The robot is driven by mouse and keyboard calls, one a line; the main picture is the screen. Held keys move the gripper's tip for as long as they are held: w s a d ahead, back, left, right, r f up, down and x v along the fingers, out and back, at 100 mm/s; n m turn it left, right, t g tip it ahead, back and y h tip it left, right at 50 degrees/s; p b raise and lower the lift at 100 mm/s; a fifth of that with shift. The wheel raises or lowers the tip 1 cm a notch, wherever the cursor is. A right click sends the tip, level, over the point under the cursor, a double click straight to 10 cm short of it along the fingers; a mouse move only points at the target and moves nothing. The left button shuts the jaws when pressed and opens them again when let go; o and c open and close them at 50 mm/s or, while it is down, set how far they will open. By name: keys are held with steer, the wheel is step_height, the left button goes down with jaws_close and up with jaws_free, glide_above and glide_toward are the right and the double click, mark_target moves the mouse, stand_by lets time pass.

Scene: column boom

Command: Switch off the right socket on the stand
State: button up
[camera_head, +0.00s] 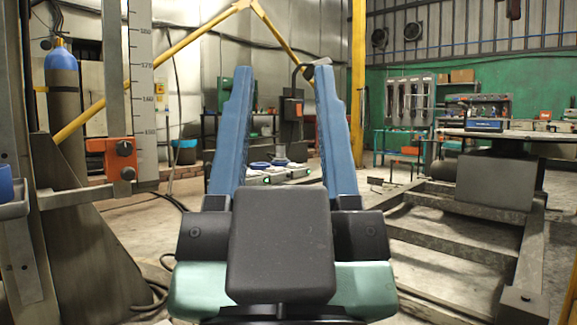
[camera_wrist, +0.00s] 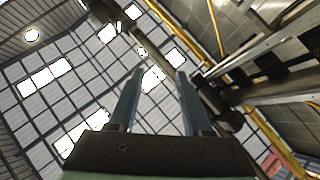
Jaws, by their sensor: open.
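My gripper (camera_head: 277,78) reaches forward in the middle of the head view, its two blue fingers wide apart with nothing between them. The wrist view also shows my gripper (camera_wrist: 160,72) open and empty, pointing up toward the roof. I cannot make out a socket or its switch for certain in either view. Far off, between the fingers in the head view, a dark post (camera_head: 290,130) carries a small box with a reddish part. Whether this is the stand is unclear. My fingers hide what lies directly behind them.
A low grey unit (camera_head: 285,176) with green lights sits on the floor beyond the fingers. A work table (camera_head: 525,134) and a heavy metal frame (camera_head: 465,240) are on the right. Yellow beams (camera_head: 160,75) rise at the back.

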steer(key=shift+r+p, duration=0.3)
steer(key=shift+r, duration=0.05)
steer(key=c, duration=0.5)
step_height(320, 180, up, 68)
steer(key=p, duration=6.8)
steer(key=shift+r, duration=0.25)
jaws_close()
steer(key=shift+f, duration=0.1)
steer(key=shift+w+a, duration=0.1)
steer(key=shift+w, duration=0.05)
